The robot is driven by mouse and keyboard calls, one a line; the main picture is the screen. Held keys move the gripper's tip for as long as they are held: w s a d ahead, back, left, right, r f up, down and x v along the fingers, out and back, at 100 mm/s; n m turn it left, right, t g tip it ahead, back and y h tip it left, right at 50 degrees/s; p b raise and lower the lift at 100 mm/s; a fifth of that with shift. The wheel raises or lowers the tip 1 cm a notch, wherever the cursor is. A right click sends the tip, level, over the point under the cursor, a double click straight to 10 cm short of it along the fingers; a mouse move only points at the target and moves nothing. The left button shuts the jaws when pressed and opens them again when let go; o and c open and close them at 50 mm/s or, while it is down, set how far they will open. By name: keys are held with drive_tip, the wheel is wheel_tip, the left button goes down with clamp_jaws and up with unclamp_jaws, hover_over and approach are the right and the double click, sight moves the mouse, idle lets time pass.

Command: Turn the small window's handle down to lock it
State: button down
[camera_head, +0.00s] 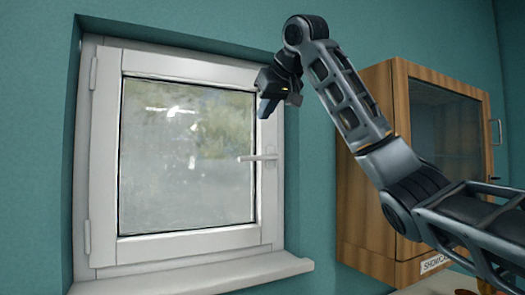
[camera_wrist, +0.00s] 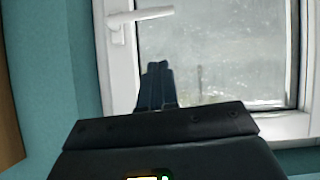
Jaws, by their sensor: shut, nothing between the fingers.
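The small window (camera_head: 107,180) has a white frame and sits in a teal wall, its sash looking closed in the frame. Its white handle (camera_head: 262,158) is on the right side of the sash, with the lever pointing left, about level. The handle also shows at the top left of the wrist view (camera_wrist: 140,15). My gripper (camera_head: 265,106) is above the handle in the head view, in front of the upper right of the window, apart from the handle. In the wrist view its dark fingers (camera_wrist: 155,85) are together and empty, against the glass.
A white sill (camera_head: 190,275) runs below the window. A wooden cabinet (camera_head: 362,170) with a glass door hangs right of the window, partly behind my arm. The wall between window and cabinet is bare.

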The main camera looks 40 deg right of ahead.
drive_tip(key=p, duration=0.2)
hover_over(254, 159)
drive_tip(key=s+a, duration=0.1)
drive_tip(key=s, duration=0.1)
wheel_tip(254, 159, down, 5)
drive_tip(key=shift+w+d+f, duration=0.1)
drive_tip(key=shift+w+f, duration=0.05)
drive_tip(key=shift+f, duration=1.7)
drive_tip(key=shift+w, duration=0.1)
drive_tip(key=shift+f+h+p, duration=0.25)
drive_tip(key=shift+h+p, duration=0.05)
